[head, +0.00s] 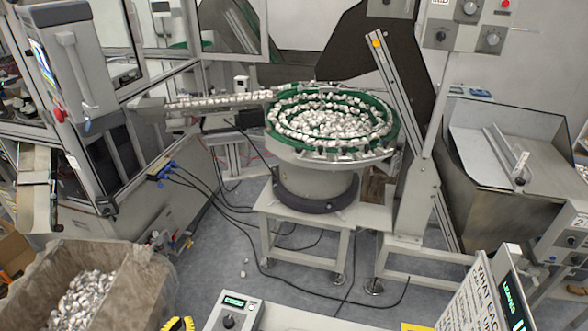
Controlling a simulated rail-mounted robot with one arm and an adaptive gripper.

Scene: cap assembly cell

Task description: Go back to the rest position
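My gripper and arm do not show clearly anywhere in the head view, so its pose and what it may hold cannot be seen. The round feeder bowl (333,151) with a green inner rim stands in the middle, full of small white caps (335,118). A straight track (215,103) lined with caps runs from the bowl to the machine cabinet on the left.
A large bin (128,290) of white caps stands at lower left. A yellow and black object (178,324) is cut off by the bottom edge. A control box (233,309) and a sign (470,303) stand in front. A metal hopper (500,160) is at right. Cables cross the grey floor.

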